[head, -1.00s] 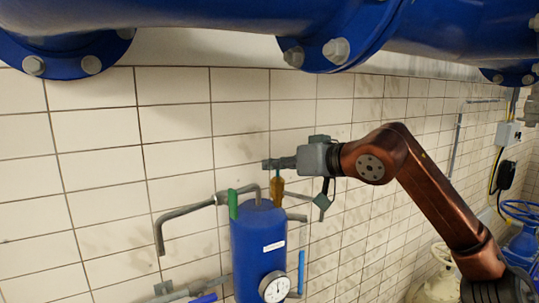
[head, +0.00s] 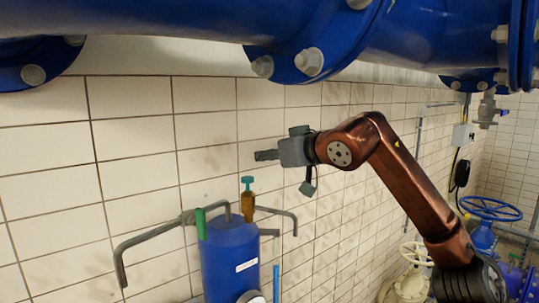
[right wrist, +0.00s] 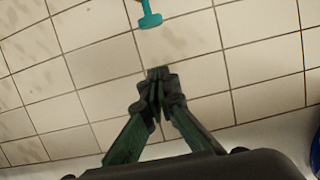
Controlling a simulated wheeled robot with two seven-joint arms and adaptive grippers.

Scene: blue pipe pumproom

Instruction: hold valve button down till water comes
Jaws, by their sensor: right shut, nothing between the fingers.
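A blue tank (head: 230,262) stands against the tiled wall. On its top is a brass valve (head: 247,207) with a teal button (head: 247,182). The teal button also shows at the top edge of the right wrist view (right wrist: 150,18). My right gripper (head: 260,155) is shut and empty, above and slightly right of the button in the head view, apart from it. Its closed fingertips show in the right wrist view (right wrist: 158,78). My left gripper is in neither view.
A green lever (head: 201,223) and bent grey pipes (head: 150,236) sit around the tank top. A large blue pipe (head: 200,20) runs overhead. A blue handwheel (head: 490,208) and a cream valve (head: 410,285) stand at the right. The wall behind is bare tile.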

